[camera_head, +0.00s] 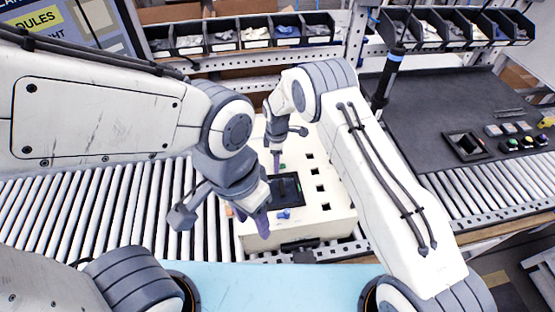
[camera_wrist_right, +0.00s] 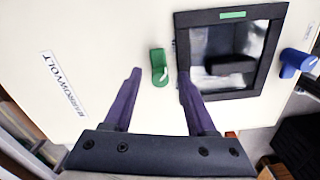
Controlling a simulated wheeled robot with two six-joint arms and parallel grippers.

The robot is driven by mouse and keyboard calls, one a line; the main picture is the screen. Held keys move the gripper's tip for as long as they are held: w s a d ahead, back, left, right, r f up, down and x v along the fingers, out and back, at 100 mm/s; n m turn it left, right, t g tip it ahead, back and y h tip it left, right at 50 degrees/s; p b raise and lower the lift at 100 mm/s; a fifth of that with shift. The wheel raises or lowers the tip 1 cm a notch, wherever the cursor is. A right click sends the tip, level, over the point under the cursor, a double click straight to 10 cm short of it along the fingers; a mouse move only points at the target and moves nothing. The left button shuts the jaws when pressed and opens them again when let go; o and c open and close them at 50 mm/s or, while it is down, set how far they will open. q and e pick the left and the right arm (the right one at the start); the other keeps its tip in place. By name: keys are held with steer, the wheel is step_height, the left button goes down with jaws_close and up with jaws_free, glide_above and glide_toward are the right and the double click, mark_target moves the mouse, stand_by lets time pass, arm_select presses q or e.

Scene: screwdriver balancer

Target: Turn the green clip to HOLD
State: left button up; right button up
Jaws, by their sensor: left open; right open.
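The green clip (camera_wrist_right: 157,62) sits on the cream panel of a box, just left of a black-framed window (camera_wrist_right: 283,13), in the right wrist view. It has a small pale mark at its lower end. My right gripper (camera_wrist_right: 160,76) is open, with its purple fingertips on either side of the clip; I cannot tell whether they touch the panel. In the head view, the right gripper (camera_head: 277,160) is over the box's far side and a small green part of the clip (camera_head: 283,166) shows beside it. My left gripper (camera_head: 262,222) is open near the box's front left edge.
The cream box (camera_head: 325,218) rests on a roller conveyor (camera_head: 110,205). A blue clip (camera_head: 284,214) sits on its front part and shows in the wrist view (camera_wrist_right: 298,61). Parts bins (camera_head: 240,33) line the back. A dark bench (camera_head: 440,105) stands right.

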jaws_close()
steer(key=m+b, duration=0.1)
steer(key=b, duration=0.1)
steer(key=m+b, duration=0.2)
steer(key=shift+f+m, duration=0.2)
steer(key=shift+m, duration=0.1)
steer(key=m+b, duration=0.3)
steer(key=m, duration=0.1)
steer(key=shift+b, duration=0.35)
steer(key=m+b, duration=0.2)
steer(key=m, duration=0.3)
steer(key=shift+r, duration=0.15)
steer(key=m+b, duration=0.2)
steer(key=m, duration=0.3)
steer(key=shift+r, duration=0.1)
steer(key=shift+m, duration=0.3)
